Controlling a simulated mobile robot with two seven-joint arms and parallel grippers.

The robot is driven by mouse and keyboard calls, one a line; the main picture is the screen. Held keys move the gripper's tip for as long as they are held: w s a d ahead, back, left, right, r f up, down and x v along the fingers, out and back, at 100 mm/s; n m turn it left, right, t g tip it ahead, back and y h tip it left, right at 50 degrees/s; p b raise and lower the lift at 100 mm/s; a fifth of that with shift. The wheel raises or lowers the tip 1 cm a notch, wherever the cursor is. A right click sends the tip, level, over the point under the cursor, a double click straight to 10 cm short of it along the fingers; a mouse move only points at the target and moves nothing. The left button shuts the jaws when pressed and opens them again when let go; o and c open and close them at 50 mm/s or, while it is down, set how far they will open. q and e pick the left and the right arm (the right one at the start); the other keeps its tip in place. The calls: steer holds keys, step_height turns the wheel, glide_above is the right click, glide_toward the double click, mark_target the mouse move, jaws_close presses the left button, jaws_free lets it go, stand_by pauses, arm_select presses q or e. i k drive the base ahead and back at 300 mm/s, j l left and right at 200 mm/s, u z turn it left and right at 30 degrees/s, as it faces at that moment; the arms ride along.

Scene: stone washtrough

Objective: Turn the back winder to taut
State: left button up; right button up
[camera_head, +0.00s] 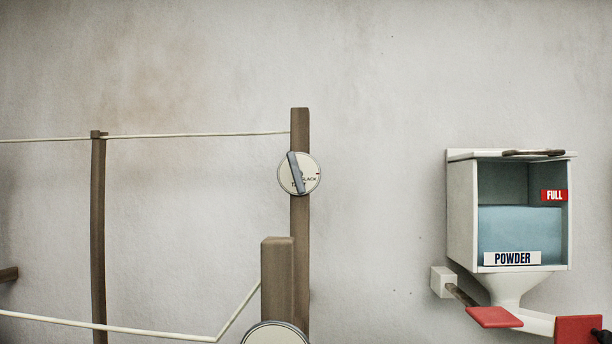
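The back winder (312,171) is a round white dial on the rear brown post (300,125). Its grey bar handle (296,172) stands nearly upright, with its top leaning left. The bar partly covers the dial's lettering; a word like "SLACK" shows at its right, and the lettering at lower left is mostly hidden. The back line (200,135) runs from this post leftwards and looks nearly straight. A second dial, the front winder (275,335), is cut off by the bottom edge below the nearer post (277,275). Neither gripper can be made out.
The front line (120,328) sags low before rising to the nearer post. A thin brown post (98,220) stands at left. At right hangs a powder box (460,215) marked "FULL", with red paddles (495,317) below. A small dark thing at the lower right edge is unclear.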

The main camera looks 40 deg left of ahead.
mark_target(297, 173)
steer(key=i+l, duration=0.1)
steer(key=l, duration=0.35)
steer(key=i+l, duration=0.15)
steer(key=l, duration=0.25)
steer(key=i+l, duration=0.1)
steer(key=l, duration=0.35)
steer(key=i+l, duration=0.15)
steer(key=l, duration=0.3)
steer(key=l+u, duration=0.1)
steer(key=u, duration=1.1)
